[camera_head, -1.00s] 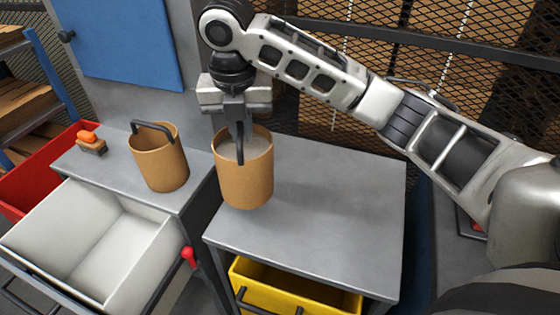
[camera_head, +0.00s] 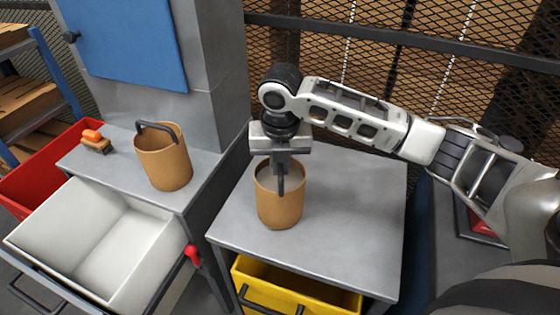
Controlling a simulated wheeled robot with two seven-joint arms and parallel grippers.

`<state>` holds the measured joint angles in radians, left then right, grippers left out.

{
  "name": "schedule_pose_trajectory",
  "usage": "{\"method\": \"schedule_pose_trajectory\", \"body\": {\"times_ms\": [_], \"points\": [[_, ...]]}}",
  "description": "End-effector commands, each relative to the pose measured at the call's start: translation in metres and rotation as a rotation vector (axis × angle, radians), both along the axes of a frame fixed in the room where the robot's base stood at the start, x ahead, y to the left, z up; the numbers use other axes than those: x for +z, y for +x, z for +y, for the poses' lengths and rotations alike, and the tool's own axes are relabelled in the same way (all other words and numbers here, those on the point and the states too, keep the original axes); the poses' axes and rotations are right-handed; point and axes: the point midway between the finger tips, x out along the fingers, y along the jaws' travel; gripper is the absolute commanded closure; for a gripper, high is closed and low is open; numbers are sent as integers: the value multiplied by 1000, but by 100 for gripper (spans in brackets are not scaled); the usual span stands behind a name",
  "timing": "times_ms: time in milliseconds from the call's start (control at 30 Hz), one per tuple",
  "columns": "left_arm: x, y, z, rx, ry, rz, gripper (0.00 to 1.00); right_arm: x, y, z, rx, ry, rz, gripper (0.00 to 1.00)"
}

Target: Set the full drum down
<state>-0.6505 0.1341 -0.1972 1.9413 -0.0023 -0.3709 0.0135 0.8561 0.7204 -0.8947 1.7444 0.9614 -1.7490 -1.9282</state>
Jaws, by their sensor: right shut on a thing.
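The full drum (camera_head: 280,208) is a tan cylinder with grey contents showing inside its rim. It is upright over the grey table (camera_head: 345,230), toward the table's left part; whether its base touches the top I cannot tell. My right gripper (camera_head: 281,180) is above it, shut on its dark handle, with the fingers partly hiding the drum's opening. A second tan drum (camera_head: 164,165) with a dark raised handle stands on the grey surface to the left; its contents are hidden. My left gripper is not in view.
A white open drawer (camera_head: 90,250) juts out at the lower left, with a red knob (camera_head: 192,252) by it. An orange-topped brush (camera_head: 95,140) lies near a red bin (camera_head: 40,180). A yellow bin (camera_head: 290,292) sits under the table. The table's right side is clear.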

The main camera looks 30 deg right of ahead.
Motion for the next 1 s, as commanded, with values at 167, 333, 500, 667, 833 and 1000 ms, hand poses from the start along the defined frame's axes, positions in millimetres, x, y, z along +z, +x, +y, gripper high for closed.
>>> {"method": "schedule_pose_trajectory", "body": {"times_ms": [167,333,500,667,833,1000], "points": [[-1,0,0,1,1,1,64,1,1,0,-1,1,-4,100],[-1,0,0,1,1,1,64,-3,0,0,-1,-1,0,87],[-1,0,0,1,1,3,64,-3,0,0,-1,-1,0,68],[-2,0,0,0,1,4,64,-2,0,0,-1,-1,0,68],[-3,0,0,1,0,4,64,9,0,0,-1,0,-3,68],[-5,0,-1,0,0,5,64,42,-3,2,0,1,-6,68]]}}
